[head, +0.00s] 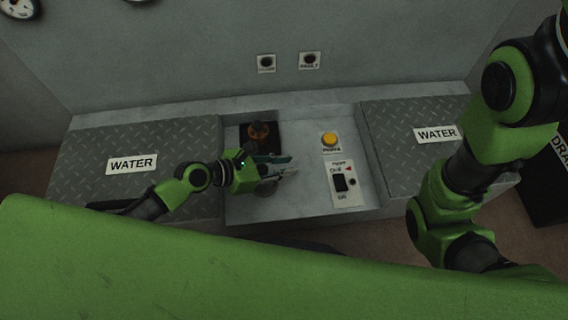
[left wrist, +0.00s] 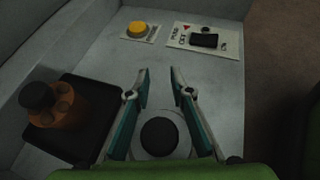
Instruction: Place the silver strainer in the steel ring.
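My left gripper (head: 291,165) is open over the middle of the grey console, and nothing shows between its fingertips. In the left wrist view its two teal fingers (left wrist: 160,72) stand apart. Behind the fingertips, in line between the fingers, is a pale round ring (left wrist: 138,147) with a dark centre; it looks like the steel ring. In the head view a grey round part (head: 266,188) shows just below the gripper, partly covered by it. I cannot make out a silver strainer in either view. My right arm comes in at the right, but its gripper is out of view.
An orange-brown holder with a dark knob (head: 259,131) stands on a black square plate, also seen in the left wrist view (left wrist: 70,105). A yellow button (head: 329,139) and a black switch (head: 341,184) lie to the right. Tread-plate WATER covers (head: 95,150) (head: 400,115) flank the recess.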

